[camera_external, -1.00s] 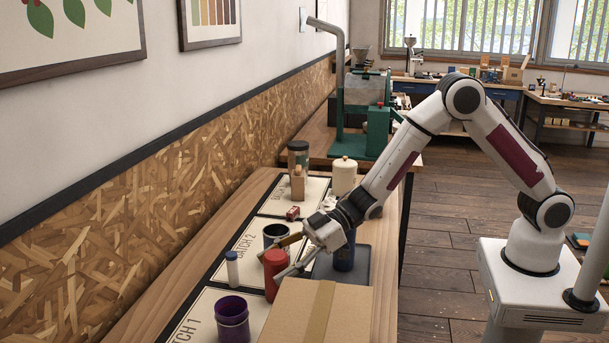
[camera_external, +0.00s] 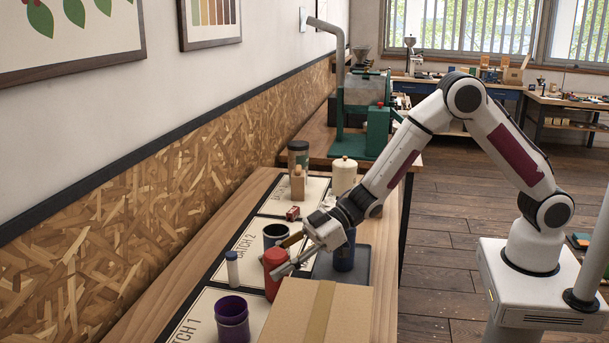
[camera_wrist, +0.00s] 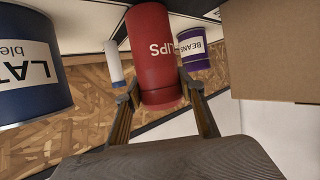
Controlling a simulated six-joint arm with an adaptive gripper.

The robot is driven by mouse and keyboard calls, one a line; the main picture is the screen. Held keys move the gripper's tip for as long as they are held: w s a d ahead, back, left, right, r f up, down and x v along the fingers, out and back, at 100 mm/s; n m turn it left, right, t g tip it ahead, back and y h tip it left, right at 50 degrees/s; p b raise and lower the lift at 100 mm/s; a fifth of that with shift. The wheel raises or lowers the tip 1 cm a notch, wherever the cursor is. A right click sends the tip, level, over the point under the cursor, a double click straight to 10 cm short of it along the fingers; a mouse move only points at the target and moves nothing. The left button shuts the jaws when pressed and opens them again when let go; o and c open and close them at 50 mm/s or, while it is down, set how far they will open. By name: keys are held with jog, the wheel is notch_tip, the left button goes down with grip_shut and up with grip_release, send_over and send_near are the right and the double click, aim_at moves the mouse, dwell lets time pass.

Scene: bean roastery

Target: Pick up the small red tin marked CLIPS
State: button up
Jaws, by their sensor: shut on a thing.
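The red tin (camera_external: 274,271) stands on the long wooden table, behind and left of the cardboard box. In the wrist view the red tin (camera_wrist: 153,45) shows the white letters "LIPS", the rest of the word being turned out of sight. My gripper (camera_external: 279,268) reaches it from the right in the outside view. In the wrist view my gripper (camera_wrist: 160,92) has one finger on each side of the tin's near end and is shut on it. The outside view hides part of the far finger behind the tin.
A cardboard box (camera_external: 345,311) stands close to the tin. The "LAT" can (camera_wrist: 32,75) fills the wrist view's left.

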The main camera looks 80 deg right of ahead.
notch_tip(320, 180, up, 10)
jog(key=shift+f, duration=0.15)
dwell(0.5)
